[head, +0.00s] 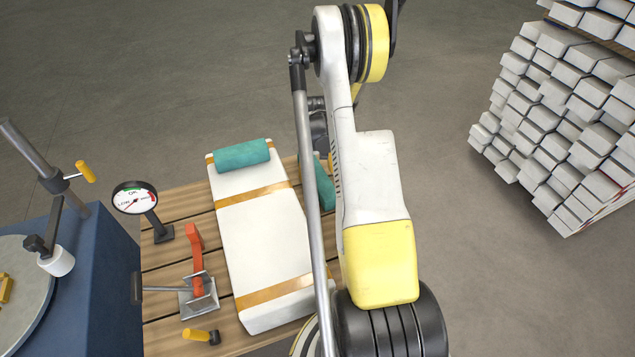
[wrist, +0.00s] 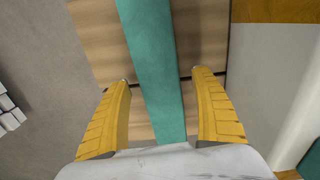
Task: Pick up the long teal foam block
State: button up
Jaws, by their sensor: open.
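The long teal foam block (wrist: 150,70) runs lengthwise down the wrist view, lying on wooden slats. My gripper (wrist: 161,78) is open, with one yellow finger on each side of the block and a visible gap on both sides. I cannot tell how far the fingertips are above the slats. The block's near end is hidden behind the white palm. In the head view, part of a teal block (head: 325,187) shows on the slats right of the white package, mostly hidden by my arm. My gripper is hidden there.
A white package (head: 258,230) with tan straps lies on the wooden pallet (head: 172,208), a shorter teal block (head: 242,154) on its far end. A gauge (head: 134,198), a red-handled clamp (head: 195,258) and a blue machine (head: 85,285) stand left. Stacked white bars (head: 570,110) stand right.

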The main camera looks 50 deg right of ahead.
notch_tip(320, 180, down, 3)
jog(key=shift+r+b, duration=0.2)
jog(key=shift+b, duration=0.1)
jog(key=shift+r, duration=0.1)
jog(key=c, duration=1.1)
jog(key=shift+o, duration=0.2)
